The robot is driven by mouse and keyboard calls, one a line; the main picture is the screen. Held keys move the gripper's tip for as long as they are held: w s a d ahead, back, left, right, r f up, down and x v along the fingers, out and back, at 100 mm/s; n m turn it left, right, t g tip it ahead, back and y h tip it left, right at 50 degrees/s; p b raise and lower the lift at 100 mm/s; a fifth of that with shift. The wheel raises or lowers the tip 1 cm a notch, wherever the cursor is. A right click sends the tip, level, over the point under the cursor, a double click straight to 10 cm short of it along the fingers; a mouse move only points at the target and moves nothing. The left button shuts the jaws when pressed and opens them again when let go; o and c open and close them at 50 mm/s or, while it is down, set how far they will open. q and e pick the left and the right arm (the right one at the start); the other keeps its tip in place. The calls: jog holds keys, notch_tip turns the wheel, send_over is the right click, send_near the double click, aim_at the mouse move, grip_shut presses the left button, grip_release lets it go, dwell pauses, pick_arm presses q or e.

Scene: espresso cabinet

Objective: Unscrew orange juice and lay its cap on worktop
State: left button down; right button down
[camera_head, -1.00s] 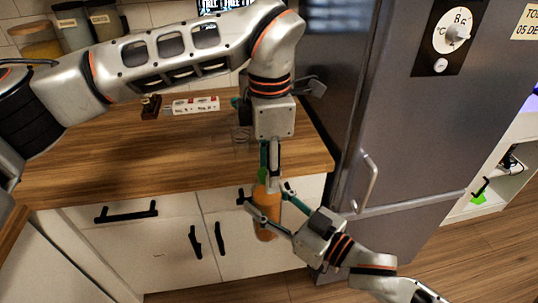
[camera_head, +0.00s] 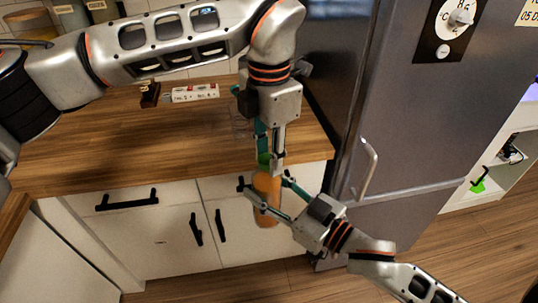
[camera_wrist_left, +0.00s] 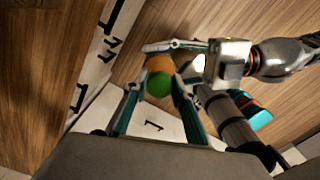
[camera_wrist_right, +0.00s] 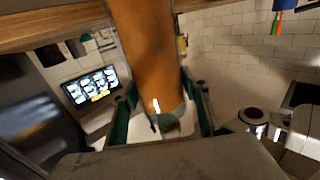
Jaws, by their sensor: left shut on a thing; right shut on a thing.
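The orange juice bottle (camera_head: 266,197) is upright in front of the worktop's (camera_head: 150,155) front edge. Its green cap (camera_head: 263,159) is at the bottle's top, and I see no clear gap between them. My left gripper (camera_head: 268,158) comes from above, shut on the cap; the left wrist view shows the cap (camera_wrist_left: 158,84) between its fingers, with the orange bottle (camera_wrist_left: 160,63) behind. My right gripper (camera_head: 268,198) comes from the lower right, shut around the bottle's side. The bottle (camera_wrist_right: 150,50) fills the middle of the right wrist view.
White cabinet fronts with black handles (camera_head: 125,200) are below the worktop. A grey fridge (camera_head: 400,120) with a long handle stands to the right. The worktop's middle is bare.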

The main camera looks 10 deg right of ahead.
pick_arm(q)
jog(key=n, duration=0.5)
jog(key=shift+w, duration=0.1)
jog(key=c, duration=1.7)
grip_release()
jog(key=shift+r, duration=0.1)
jog(key=shift+r, duration=2.2)
jog(key=shift+c, duration=0.3)
jog(key=r+m, duration=0.1)
jog(key=m, duration=0.1)
jog(key=r+m, duration=0.2)
jog(key=shift+s+a+r+m, duration=0.15)
jog(key=shift+s+r+m, duration=0.05)
jog(key=shift+m, duration=0.2)
jog(key=shift+f, duration=3.9)
